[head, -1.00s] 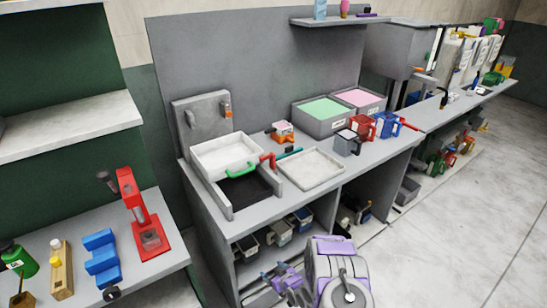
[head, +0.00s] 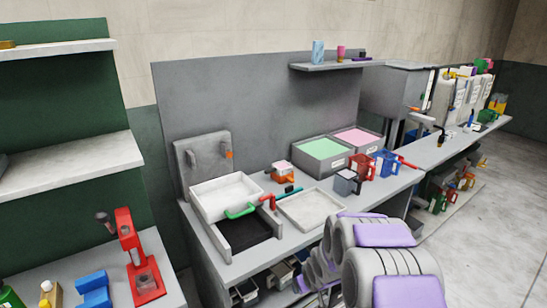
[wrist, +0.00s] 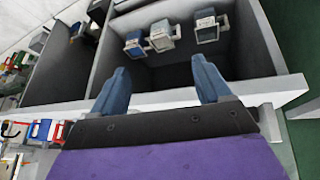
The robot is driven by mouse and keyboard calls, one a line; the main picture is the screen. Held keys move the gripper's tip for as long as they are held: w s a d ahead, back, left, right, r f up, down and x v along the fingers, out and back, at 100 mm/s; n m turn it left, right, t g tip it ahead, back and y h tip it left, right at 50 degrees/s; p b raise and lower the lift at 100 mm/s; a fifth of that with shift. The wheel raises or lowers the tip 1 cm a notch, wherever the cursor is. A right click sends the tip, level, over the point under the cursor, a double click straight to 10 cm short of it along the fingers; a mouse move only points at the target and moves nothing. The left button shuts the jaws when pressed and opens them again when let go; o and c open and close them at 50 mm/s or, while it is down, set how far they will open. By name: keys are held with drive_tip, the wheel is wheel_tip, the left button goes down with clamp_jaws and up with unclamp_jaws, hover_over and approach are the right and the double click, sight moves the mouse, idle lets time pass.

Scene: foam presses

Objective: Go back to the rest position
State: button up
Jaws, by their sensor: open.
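My gripper (wrist: 158,88) shows in the wrist view with its two blue-grey fingers spread apart and nothing between them. It faces the open shelf space under the grey workbench (wrist: 262,92). Several small boxes or cups with handles, one of them grey (wrist: 161,36), stand inside that space beyond the fingertips. In the head view my grey and purple arm is raised at the lower right, in front of the workbench (head: 230,268). The fingers cannot be made out in the head view.
A red press (head: 139,258) stands at the left. Open floor (head: 497,215) lies at the right.

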drive_tip(key=s+d+r+m+g, duration=0.1)
drive_tip(key=s+r, duration=0.6)
drive_tip(key=s, duration=0.7)
drive_tip(key=s+d+r+m+g, duration=0.1)
drive_tip(key=s+r+g, duration=0.3)
drive_tip(key=s, duration=1)
drive_tip(key=s+d+r+m+g, duration=0.1)
drive_tip(key=s+r+m+g, duration=0.1)
drive_tip(key=s+r, duration=0.8)
drive_tip(key=s, duration=0.5)
drive_tip(key=shift+d+r+g+h, duration=0.15)
drive_tip(key=shift+r+g+h, duration=0.15)
drive_tip(key=shift+r+h, duration=0.1)
drive_tip(key=shift+w, duration=0.1)
drive_tip(key=shift+c, duration=0.2)
